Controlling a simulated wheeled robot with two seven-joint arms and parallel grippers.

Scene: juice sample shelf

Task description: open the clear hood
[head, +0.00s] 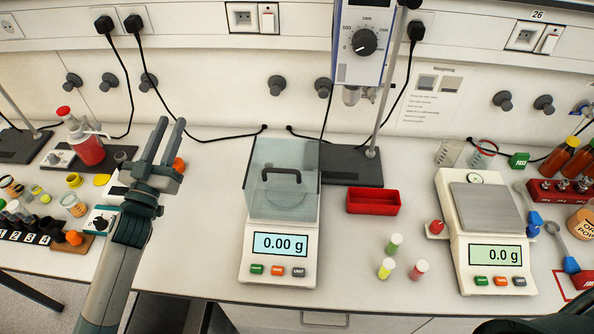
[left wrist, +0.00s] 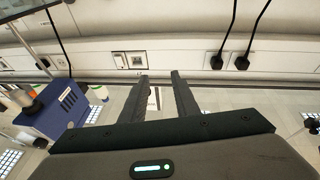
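The clear hood (head: 300,155) sits over the pan of the white balance (head: 245,262), whose display reads 0.00 g. It looks closed, with a black handle (head: 281,173) on it. My left gripper (head: 171,124) is raised left of the hood, clear of it, with its fingers pointing up and away. The fingers are apart with nothing between them. They also show apart in the left wrist view (left wrist: 160,76), against the wall; the hood is not seen there.
A red tray (head: 373,202) and several small capped vials (head: 386,268) stand right of the balance. A second scale (head: 490,235) is further right. A stand pole (head: 392,90) rises behind. Bottles and jars crowd the left, near my left arm. Bench left of the balance is clear.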

